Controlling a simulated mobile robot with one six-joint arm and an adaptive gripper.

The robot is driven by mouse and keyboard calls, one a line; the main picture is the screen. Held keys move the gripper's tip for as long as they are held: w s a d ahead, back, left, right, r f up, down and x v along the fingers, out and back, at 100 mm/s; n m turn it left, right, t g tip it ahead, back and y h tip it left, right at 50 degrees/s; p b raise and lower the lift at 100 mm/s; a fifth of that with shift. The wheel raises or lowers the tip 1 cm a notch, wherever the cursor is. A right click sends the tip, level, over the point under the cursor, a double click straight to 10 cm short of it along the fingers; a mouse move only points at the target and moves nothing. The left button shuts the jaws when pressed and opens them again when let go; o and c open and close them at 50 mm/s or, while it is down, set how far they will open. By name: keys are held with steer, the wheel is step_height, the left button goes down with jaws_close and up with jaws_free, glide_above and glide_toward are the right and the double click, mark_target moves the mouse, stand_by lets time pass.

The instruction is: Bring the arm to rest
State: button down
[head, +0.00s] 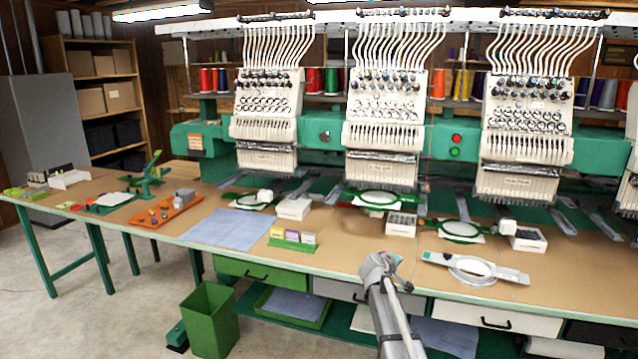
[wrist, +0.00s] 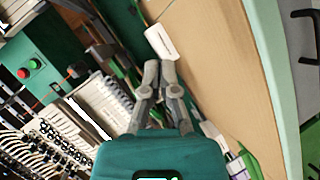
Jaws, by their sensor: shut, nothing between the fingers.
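My arm (head: 392,312) rises from the bottom of the head view, its grey upper part showing in front of the long brown worktable (head: 345,238). In the wrist view my gripper (wrist: 161,72) has its two grey fingers close together with nothing held between them. The fingers show against the table top and the embroidery machine. I cannot make out the fingers clearly in the head view.
Green and white embroidery heads (head: 383,120) line the back of the table. White hoop frame (head: 474,268), small boxes (head: 292,237), blue cloth (head: 232,227) and orange tray (head: 165,210) lie on it. Drawers (head: 495,316) hang below; green bin (head: 209,320) stands on the floor.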

steer(key=s+a+f+m+g+y, duration=0.2)
steer(key=s+a+f+g+y, duration=0.15)
steer(key=s, duration=0.85)
steer(key=s+a+f+m+g+y, duration=0.2)
steer(key=s+f+g, duration=0.2)
steer(key=s, duration=0.8)
steer(key=s+a+f+m+g+y, duration=0.2)
steer(key=s+a+f+g+y, duration=0.15)
steer(key=s, duration=0.85)
step_height(320, 180, up, 12)
steer(key=p, duration=1.2)
steer(key=shift+d+h+p, duration=0.2)
steer(key=shift+h+p, duration=0.1)
steer(key=shift+p, duration=0.1)
steer(key=shift+w, duration=0.1)
